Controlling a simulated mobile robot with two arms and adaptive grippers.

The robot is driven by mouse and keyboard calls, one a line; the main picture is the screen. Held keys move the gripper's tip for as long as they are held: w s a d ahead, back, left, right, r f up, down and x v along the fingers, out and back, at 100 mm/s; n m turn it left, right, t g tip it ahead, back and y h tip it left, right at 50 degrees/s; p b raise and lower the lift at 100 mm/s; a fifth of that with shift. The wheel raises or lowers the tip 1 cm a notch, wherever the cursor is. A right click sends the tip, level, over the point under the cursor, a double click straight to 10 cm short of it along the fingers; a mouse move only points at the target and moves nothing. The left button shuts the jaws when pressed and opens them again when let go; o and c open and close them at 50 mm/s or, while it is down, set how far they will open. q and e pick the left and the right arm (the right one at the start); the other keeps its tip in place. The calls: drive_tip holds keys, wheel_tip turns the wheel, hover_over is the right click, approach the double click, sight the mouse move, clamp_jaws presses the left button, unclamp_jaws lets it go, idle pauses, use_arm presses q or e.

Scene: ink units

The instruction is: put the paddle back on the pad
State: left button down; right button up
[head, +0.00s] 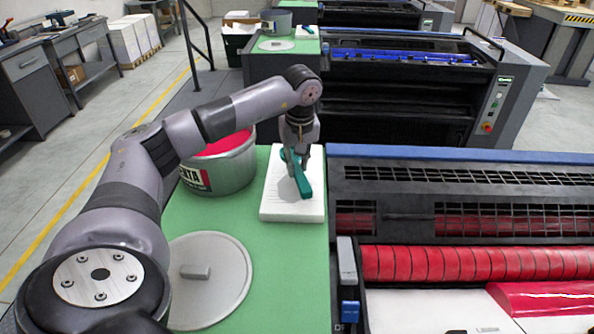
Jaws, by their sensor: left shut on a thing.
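The paddle (303,184) is teal and lies slanted over the white pad (277,207) in the head view. My left gripper (298,165) points down over the pad and is shut on the paddle's upper part. The paddle's lower end is over the middle of the pad. I cannot tell whether the paddle touches the pad or hangs just above it. My gripper hides part of the paddle. My right gripper is not in view.
A grey bucket of magenta ink (228,175) stands left of the pad. A round grey lid (231,296) lies nearer on the green top (290,270). The press with red rollers (470,263) borders the right side. The green top between lid and press is clear.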

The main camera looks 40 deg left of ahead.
sight(297, 168)
use_arm(q)
wheel_tip(297, 168, down, 3)
drive_tip(key=shift+r+p, duration=0.2)
drive_tip(key=shift+p, duration=0.1)
drive_tip(key=shift+f, duration=0.3)
drive_tip(key=shift+f, duration=0.2)
drive_tip(key=c, duration=1.7)
unclamp_jaws()
drive_tip(key=shift+o, duration=1.2)
drive_tip(key=shift+r, duration=0.1)
